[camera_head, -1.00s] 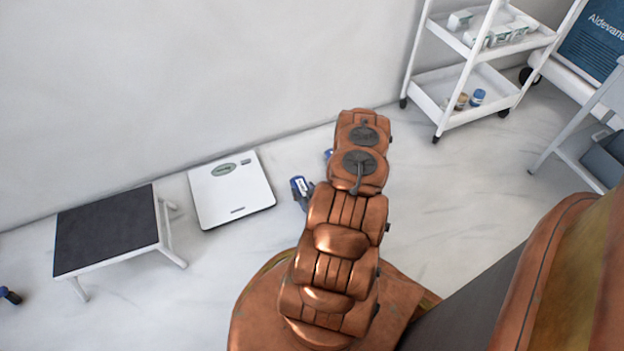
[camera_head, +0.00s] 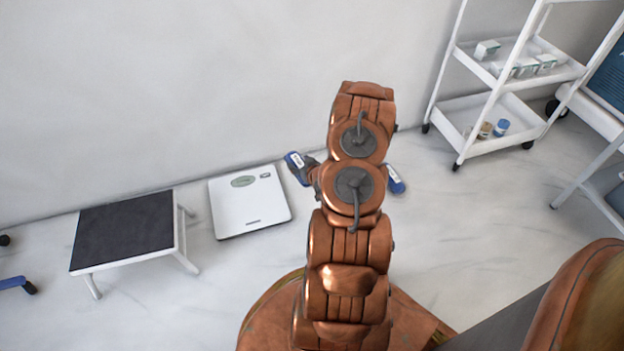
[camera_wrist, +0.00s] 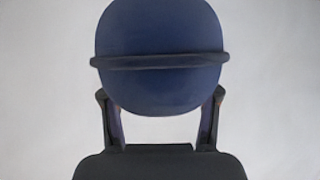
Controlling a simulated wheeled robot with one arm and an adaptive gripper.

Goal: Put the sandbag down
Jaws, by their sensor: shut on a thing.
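In the wrist view the sandbag (camera_wrist: 160,30) is a dark blue rounded shape with a dark strap across it. My gripper (camera_wrist: 160,93) is shut on it, with one dark finger at each side of its lower part. In the head view two blue pieces with white labels show, one left of my arm (camera_head: 297,168) and one right of it (camera_head: 395,179). They look like the ends of the sandbag. My arm hides what lies between them and most of the gripper. I cannot tell the sandbag's height above the floor.
A white scale (camera_head: 250,202) lies on the floor left of my arm. A low step stool with a dark top (camera_head: 124,228) stands farther left. A white trolley (camera_head: 497,110) with small boxes and jars stands at the right. The wall is behind. Floor (camera_head: 445,215) is clear right of my arm.

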